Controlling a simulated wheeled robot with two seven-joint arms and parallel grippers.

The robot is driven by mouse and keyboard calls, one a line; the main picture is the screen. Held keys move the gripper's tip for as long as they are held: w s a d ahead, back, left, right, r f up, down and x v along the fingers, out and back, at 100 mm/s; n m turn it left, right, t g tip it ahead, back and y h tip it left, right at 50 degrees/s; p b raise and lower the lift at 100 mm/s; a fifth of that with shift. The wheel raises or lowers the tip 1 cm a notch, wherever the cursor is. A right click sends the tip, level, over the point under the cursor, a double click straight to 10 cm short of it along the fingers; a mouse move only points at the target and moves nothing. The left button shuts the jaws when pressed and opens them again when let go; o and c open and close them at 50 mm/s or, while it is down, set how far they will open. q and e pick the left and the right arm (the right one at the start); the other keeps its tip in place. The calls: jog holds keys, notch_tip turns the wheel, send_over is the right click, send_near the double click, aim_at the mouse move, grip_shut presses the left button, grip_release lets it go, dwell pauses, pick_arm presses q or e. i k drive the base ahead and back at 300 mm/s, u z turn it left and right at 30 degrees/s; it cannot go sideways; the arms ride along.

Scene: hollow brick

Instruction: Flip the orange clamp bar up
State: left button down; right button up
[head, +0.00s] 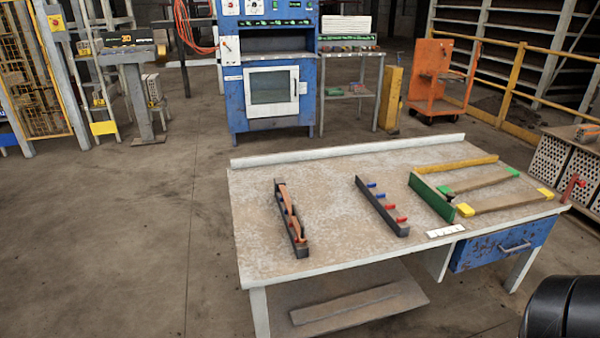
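The orange clamp bar (287,206) is on the left part of the workbench in the head view. It is a narrow orange-brown strip lying low along a dark rail (301,246). The rail runs from the back of the bench top towards its front edge. Neither of my grippers is in view. A rounded black part at the lower right corner looks like part of my own arm.
The workbench (258,253) has a raised back lip. A second dark rail (381,208) with red and blue pegs lies mid-bench. A green-ended frame (430,195) and a white strip (446,231) lie right. Bench top between the rails is clear. A blue machine (271,75) stands behind.

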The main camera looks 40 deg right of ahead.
aim_at(298, 224)
jog(key=z, duration=0.85)
jog(key=i, duration=0.9)
jog(key=z, duration=0.5)
jog(key=i, duration=0.5)
